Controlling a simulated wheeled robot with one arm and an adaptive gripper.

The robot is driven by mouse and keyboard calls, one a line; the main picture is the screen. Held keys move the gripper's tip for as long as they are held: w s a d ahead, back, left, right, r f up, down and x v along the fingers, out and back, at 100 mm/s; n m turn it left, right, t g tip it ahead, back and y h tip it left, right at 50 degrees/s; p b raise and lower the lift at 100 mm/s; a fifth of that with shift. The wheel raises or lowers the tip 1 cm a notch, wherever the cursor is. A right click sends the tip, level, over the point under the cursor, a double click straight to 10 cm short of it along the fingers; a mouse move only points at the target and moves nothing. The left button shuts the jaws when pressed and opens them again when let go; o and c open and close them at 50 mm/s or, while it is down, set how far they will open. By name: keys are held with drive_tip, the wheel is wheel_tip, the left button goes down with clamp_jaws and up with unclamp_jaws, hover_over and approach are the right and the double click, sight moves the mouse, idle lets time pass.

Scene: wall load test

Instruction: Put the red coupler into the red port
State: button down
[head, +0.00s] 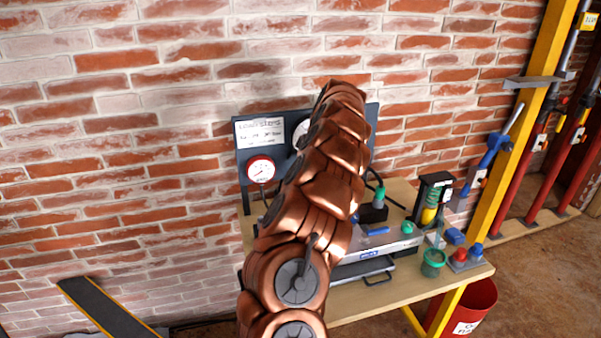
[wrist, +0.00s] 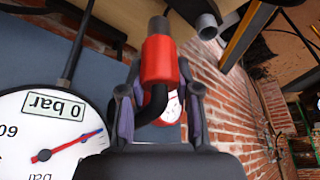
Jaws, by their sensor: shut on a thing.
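In the wrist view my gripper (wrist: 158,90) is shut on the red coupler (wrist: 159,60), with one dark finger on each side. The coupler has a dark metal tip pointing to the top of the picture, and a black bent hose leaves its other end. In the head view my copper-coloured arm hides the gripper and the coupler. I cannot make out the red port in either view. A grey tube end (wrist: 206,26) shows beside the coupler tip, apart from it.
A dark panel (head: 243,136) with a red-rimmed gauge (head: 261,170) stands on a wooden bench (head: 465,284) against the brick wall. A large gauge (wrist: 55,135) reads 0 bar. A green tub (head: 433,263) and a red bucket (head: 474,305) are at the right.

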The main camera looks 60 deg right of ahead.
drive_tip(key=shift+f+b, duration=1.8)
drive_tip(key=shift+f, duration=1)
drive_tip(key=shift+f+b, duration=0.65)
drive_tip(key=shift+f, duration=0.25)
drive_tip(key=shift+f+b, duration=2.1)
idle(1.5)
drive_tip(key=c, duration=0.7)
unclamp_jaws()
drive_tip(key=shift+c, duration=0.2)
